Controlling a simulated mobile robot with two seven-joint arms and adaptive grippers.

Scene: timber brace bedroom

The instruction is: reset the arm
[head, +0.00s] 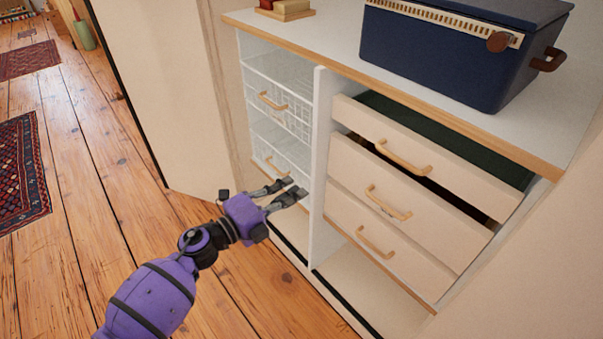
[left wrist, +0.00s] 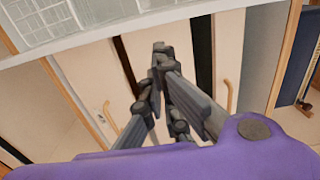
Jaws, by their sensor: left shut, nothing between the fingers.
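My left gripper (head: 291,188) is shut and empty, on a purple arm that reaches in from the lower left. It is in front of the lower part of the cabinet, near the lower wire basket. In the left wrist view the dark fingers (left wrist: 160,52) come together in front of the pale drawer fronts. I cannot tell whether they touch the cabinet. My right gripper is not in view.
The cabinet has wire baskets (head: 277,104) at left and three drawers at right; the top drawer (head: 430,158) stands partly open. A blue box (head: 430,55) sits on the countertop (head: 330,32). The wooden floor (head: 95,185) at left is mostly clear, with patterned rugs (head: 20,170).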

